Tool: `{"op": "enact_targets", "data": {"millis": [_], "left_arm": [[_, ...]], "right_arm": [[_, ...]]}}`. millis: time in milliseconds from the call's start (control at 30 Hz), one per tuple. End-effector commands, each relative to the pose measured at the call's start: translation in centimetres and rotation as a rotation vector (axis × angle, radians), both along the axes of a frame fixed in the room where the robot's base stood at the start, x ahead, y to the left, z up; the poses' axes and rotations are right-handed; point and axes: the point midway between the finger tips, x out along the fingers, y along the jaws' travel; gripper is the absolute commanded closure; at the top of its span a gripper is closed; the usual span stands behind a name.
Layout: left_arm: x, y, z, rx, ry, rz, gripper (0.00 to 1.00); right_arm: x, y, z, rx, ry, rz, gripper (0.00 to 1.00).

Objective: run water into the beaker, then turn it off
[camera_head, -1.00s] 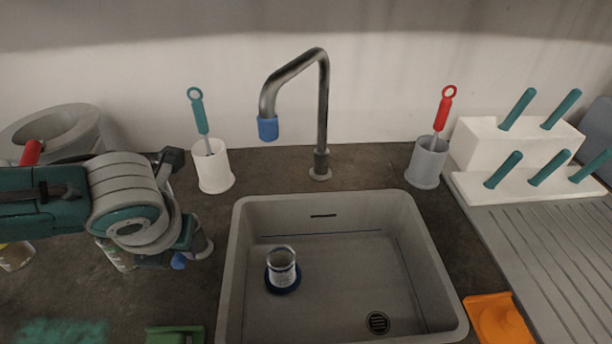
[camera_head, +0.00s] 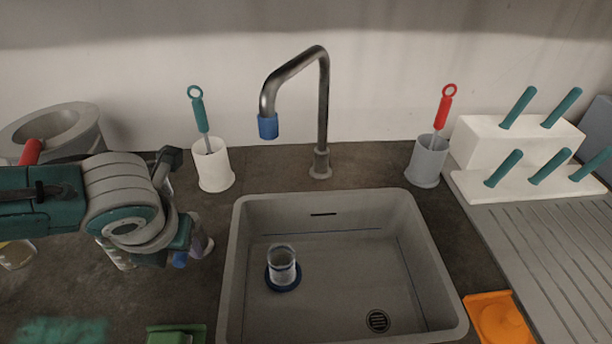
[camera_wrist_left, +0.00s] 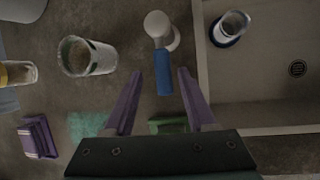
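The glass beaker (camera_head: 282,262) stands upright on a dark blue round base in the sink, left of the drain. It also shows in the left wrist view (camera_wrist_left: 232,27). Left of the sink is a pale round fitting with a blue lever (camera_wrist_left: 163,75), mostly hidden by my arm in the head view. My left gripper (camera_wrist_left: 160,76) is open, its purple fingers either side of the lever's near end, apart from it. My right gripper is out of view.
The grey sink (camera_head: 420,240) is open in front. Brush holders, one white (camera_head: 214,172) and one grey (camera_head: 427,165), flank the tap. A white rack (camera_head: 470,185) with teal handles stands right. A glass jar (camera_wrist_left: 88,57) stands left of the lever.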

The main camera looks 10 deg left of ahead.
Motion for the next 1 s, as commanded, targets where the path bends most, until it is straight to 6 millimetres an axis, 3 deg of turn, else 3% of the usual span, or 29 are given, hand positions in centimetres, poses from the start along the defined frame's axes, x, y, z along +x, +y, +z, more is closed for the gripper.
{"op": "enact_targets", "data": {"millis": [367,800,1000], "left_arm": [[-0.1,-0.3,0.7,-0.005,-0.001,-0.001,0.39],[-2.6,-1.8,7.4,-0.004,-0.003,-0.002,0.39],[-3.3,-2.2,8.9,-0.003,-0.002,0.000,0.39]], "right_arm": [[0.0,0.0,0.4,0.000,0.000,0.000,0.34],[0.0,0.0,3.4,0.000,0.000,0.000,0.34],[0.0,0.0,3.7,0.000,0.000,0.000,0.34]]}}
